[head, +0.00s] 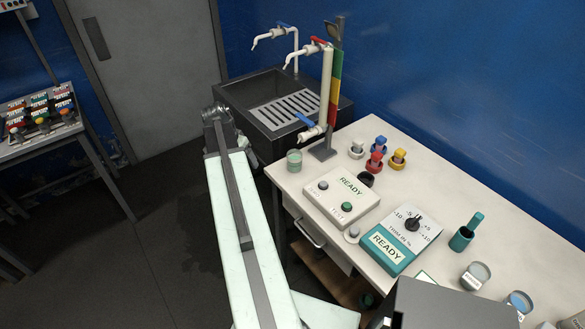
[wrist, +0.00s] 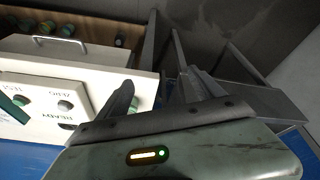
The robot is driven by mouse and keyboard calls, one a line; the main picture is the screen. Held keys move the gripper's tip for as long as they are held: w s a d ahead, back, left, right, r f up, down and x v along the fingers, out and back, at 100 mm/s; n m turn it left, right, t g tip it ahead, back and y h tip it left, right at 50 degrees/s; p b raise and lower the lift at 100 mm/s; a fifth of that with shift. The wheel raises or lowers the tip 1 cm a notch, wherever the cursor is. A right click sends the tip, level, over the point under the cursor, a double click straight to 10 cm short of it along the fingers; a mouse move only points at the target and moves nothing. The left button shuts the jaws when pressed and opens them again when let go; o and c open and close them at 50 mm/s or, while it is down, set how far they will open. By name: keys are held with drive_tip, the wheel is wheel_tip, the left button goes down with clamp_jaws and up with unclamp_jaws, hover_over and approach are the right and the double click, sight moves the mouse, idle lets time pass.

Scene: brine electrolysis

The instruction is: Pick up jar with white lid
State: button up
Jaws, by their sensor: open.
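A small jar with a pale greenish top (head: 294,160) stands upright at the bench's near left corner. A jar with a pale grey lid and white label (head: 475,276) stands toward the bench's right front, and a blue-topped jar (head: 518,304) is beside it. I cannot tell which is the jar named. My gripper (head: 215,112) is left of the bench, beside the sink and apart from the jars.
The bench (head: 450,215) holds a white READY box (head: 341,198), a teal dial box (head: 402,240), a green cup (head: 462,238) and several coloured pieces. A black sink (head: 250,95) with pipes stands behind my gripper. A drawer handle (head: 309,233) juts from the bench front.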

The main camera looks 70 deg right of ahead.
sight(294, 160)
drive_tip(key=s+d+m, duration=0.1)
drive_tip(key=s+d, duration=0.2)
drive_tip(key=s, duration=0.1)
drive_tip(key=s+d+f+m+g+b, duration=0.1)
drive_tip(key=s+d+m, duration=0.1)
drive_tip(key=s+d, duration=0.2)
drive_tip(key=s+d+f+m+b, duration=0.1)
drive_tip(key=s+d, duration=0.2)
drive_tip(key=s, duration=0.2)
drive_tip(key=shift+d+m, duration=0.2)
drive_tip(key=shift+m, duration=0.2)
drive_tip(key=b+x, duration=0.5)
drive_tip(key=shift+s+d+f+b, duration=0.2)
drive_tip(key=shift+s+d+b, duration=0.1)
drive_tip(key=shift+s, duration=0.2)
drive_tip(key=shift+r, duration=0.2)
clamp_jaws()
drive_tip(key=shift+r+p, duration=0.15)
drive_tip(key=shift+p, duration=0.2)
